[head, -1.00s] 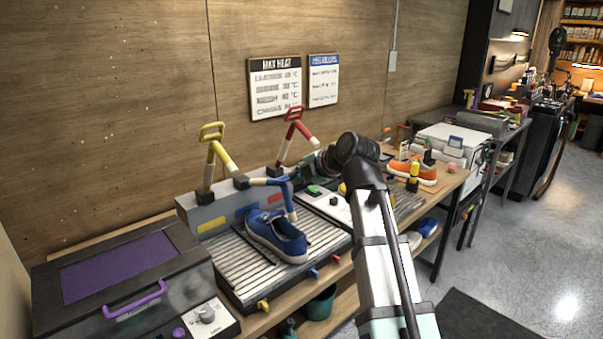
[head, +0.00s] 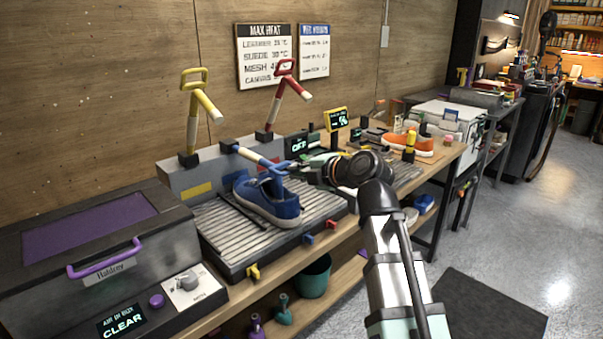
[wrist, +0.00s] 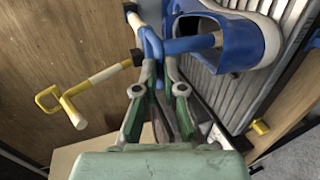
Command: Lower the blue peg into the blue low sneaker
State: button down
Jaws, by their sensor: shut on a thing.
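The blue low sneaker (head: 266,204) sits on the ribbed grey tray, its opening facing up; it also shows at the top of the wrist view (wrist: 236,52). The blue peg (head: 268,163) is a hinged arm with a white middle section, swung down from the grey block. My gripper (head: 295,166) is shut on the blue peg's handle, just above and right of the sneaker. In the wrist view, the fingers (wrist: 153,62) close around the blue handle (wrist: 151,42).
The yellow peg (head: 206,106) and red peg (head: 289,87) stand raised on the grey block (head: 205,173). The ribbed tray (head: 235,236) has coloured levers along its front. A dark machine with a purple handle (head: 105,258) stands left. An orange sneaker (head: 421,146) lies to the right.

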jog(key=shift+s+f, duration=0.15)
jog(key=shift+f, duration=0.4)
jog(key=c, duration=1.3)
grip_release()
jog(key=shift+o, duration=0.4)
jog(key=shift+r, duration=0.1)
jog(key=v, duration=1.1)
jog(key=shift+s+d+r, duration=0.2)
jog(key=shift+r, duration=0.1)
